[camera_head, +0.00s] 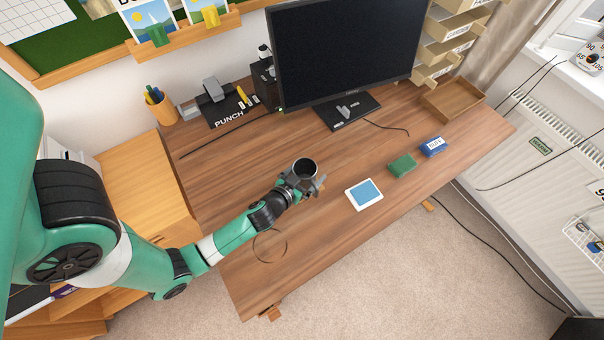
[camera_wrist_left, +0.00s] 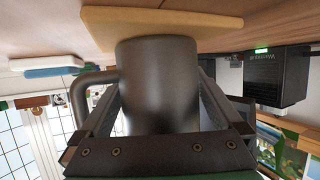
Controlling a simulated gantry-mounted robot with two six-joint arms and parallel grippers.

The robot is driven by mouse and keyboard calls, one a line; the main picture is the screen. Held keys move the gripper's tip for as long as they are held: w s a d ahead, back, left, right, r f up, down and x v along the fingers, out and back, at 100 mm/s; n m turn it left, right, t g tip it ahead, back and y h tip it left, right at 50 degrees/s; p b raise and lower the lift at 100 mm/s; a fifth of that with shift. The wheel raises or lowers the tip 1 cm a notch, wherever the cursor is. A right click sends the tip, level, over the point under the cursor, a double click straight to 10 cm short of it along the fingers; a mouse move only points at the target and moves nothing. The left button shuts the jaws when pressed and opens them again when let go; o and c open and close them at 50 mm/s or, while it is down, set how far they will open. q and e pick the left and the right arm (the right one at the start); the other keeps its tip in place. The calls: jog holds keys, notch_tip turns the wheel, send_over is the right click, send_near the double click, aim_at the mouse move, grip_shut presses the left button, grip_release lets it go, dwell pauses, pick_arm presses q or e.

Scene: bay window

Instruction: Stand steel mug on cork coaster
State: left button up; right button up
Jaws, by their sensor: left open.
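The dark steel mug (camera_head: 305,167) is upright in the middle of the desk in the head view. In the left wrist view the mug (camera_wrist_left: 158,85) fills the middle, with its handle (camera_wrist_left: 82,95) to the left. The tan cork coaster (camera_wrist_left: 220,27) shows at the mug's base there, and the mug appears to stand on it. The coaster is hidden in the head view by the mug and gripper. My left gripper (camera_head: 303,182) is open, with its fingers (camera_wrist_left: 160,105) on either side of the mug. My right gripper is not in view.
A white-framed blue panel (camera_head: 364,194), a green pack (camera_head: 402,165) and a blue pack (camera_head: 433,147) lie to the right. The monitor (camera_head: 340,50) stands behind. A thin dark ring (camera_head: 254,243) shows near the front edge.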

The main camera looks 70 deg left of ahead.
pick_arm(q)
jog(key=b+v, duration=0.1)
jog(key=v, duration=1)
jog(key=shift+s+d, duration=0.2)
jog(key=shift+d, duration=0.05)
jog(key=shift+s+d+r, duration=0.1)
jog(key=shift+s+r, duration=0.1)
jog(key=shift+s, duration=0.05)
